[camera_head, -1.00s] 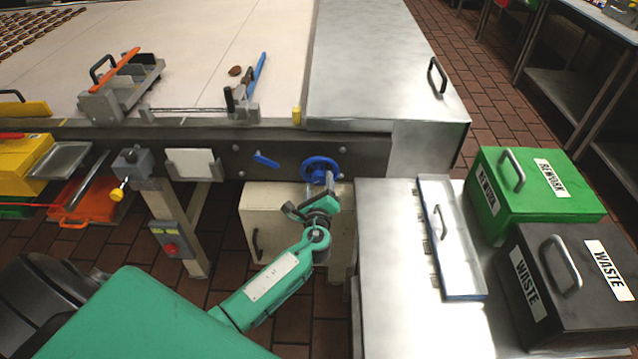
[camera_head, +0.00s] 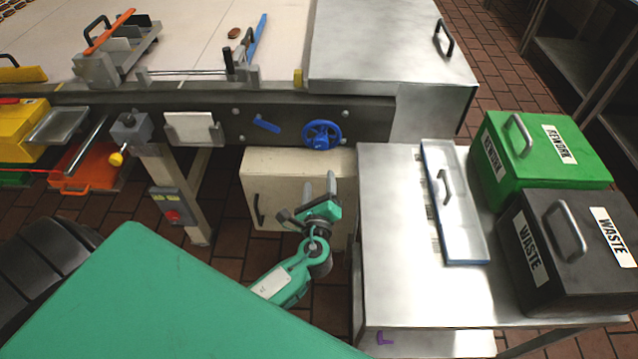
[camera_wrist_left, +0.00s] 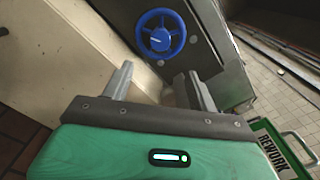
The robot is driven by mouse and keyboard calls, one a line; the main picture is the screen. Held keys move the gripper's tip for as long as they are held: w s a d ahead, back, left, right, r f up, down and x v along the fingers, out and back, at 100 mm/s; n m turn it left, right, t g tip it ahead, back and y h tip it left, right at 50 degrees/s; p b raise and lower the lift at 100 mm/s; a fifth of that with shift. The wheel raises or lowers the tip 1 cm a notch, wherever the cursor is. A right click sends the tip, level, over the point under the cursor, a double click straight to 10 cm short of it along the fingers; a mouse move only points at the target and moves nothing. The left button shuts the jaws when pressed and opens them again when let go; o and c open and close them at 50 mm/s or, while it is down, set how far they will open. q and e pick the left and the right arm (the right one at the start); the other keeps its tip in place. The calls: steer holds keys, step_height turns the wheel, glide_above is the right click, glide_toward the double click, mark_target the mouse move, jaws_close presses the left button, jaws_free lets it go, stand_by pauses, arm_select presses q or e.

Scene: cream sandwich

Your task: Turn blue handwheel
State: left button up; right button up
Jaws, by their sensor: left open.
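The blue handwheel (camera_head: 321,134) is mounted on the dark side rail of the conveyor, near its right end. It also shows in the left wrist view (camera_wrist_left: 160,33), above and beyond the fingertips. My left gripper (camera_head: 320,184) is below the handwheel in the head view, apart from it, with its fingers pointing up. The left wrist view shows its two fingers (camera_wrist_left: 158,82) spread apart with nothing between them. The whole rim of the wheel is visible. My right gripper is not in view.
A small blue lever (camera_head: 266,125) sits on the rail left of the wheel. A beige cabinet (camera_head: 288,166) stands behind the gripper. A steel side table (camera_head: 390,250) on the right carries the green REWORK bin (camera_head: 545,180) and the black WASTE bin (camera_head: 560,285).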

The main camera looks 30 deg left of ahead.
mark_target(321, 145)
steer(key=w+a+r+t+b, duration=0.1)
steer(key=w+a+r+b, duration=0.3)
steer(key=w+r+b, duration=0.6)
arm_select(q)
steer(key=w+a+n+b, duration=0.1)
steer(key=w+n, duration=0.2)
steer(key=n, duration=0.6)
steer(key=w+a+n+b, duration=0.1)
steer(key=w+n, duration=0.3)
steer(key=n, duration=0.5)
steer(key=w+a+n+b, duration=0.1)
steer(key=w+a+n, duration=0.2)
steer(key=n, duration=0.6)
steer(key=shift+w+a, duration=0.2)
steer(key=shift+w, duration=0.4)
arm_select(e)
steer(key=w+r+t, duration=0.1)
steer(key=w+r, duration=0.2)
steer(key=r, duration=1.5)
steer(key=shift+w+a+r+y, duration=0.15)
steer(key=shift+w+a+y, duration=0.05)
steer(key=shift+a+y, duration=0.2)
arm_select(q)
steer(key=c, duration=1)
